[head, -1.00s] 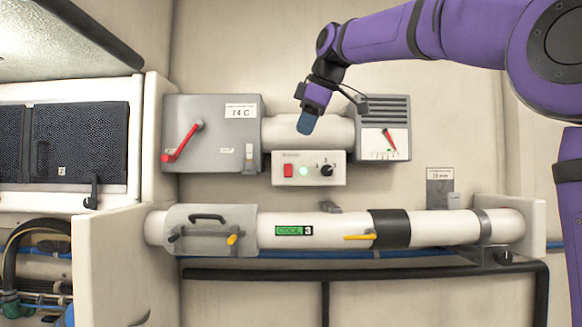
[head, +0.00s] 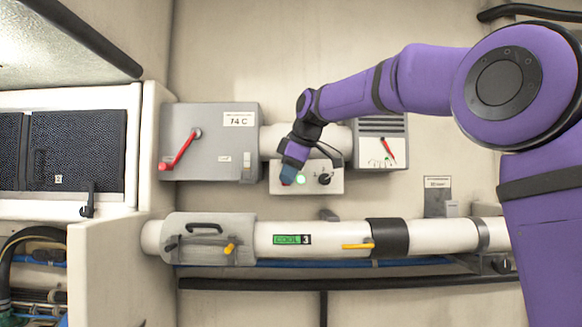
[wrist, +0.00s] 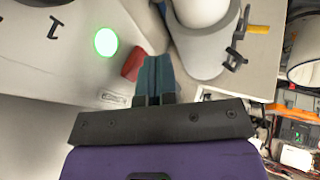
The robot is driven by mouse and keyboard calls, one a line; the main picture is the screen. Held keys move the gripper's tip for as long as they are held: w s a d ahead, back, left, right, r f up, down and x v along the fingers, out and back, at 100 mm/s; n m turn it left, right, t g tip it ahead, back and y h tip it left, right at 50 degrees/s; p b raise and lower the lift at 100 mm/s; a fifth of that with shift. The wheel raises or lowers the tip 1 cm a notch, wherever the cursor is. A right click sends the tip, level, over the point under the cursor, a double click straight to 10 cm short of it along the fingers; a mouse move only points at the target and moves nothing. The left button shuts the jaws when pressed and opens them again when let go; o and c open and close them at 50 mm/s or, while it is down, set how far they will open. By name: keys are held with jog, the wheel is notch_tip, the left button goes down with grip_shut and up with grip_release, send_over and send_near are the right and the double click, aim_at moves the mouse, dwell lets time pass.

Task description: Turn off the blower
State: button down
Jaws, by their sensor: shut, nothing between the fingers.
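The white control box (head: 312,188) is on the back wall below a pale duct. It has a lit green lamp (head: 300,179), a black knob (head: 324,179) and a red switch at its left. My gripper (head: 288,175) is shut and empty in front of the box's left part, hiding most of the red switch. In the wrist view the closed fingers (wrist: 154,72) are right beside the red switch (wrist: 133,62); whether they touch it I cannot tell. The green lamp (wrist: 106,42) glows there too.
A grey box (head: 215,160) with a red lever (head: 180,150) and a 74 C label is left of the control box. A vented gauge box (head: 380,128) is on the right. Below runs a white pipe (head: 340,238) with a yellow handle (head: 357,246).

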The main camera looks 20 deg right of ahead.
jog(key=shift+w+d, duration=0.15)
jog(key=shift+w, duration=0.3)
jog(key=shift+f, duration=0.1)
jog(key=shift+w+f+t, duration=0.1)
jog(key=shift+w+t, duration=0.1)
jog(key=shift+t, duration=0.1)
jog(key=shift+r, duration=0.9)
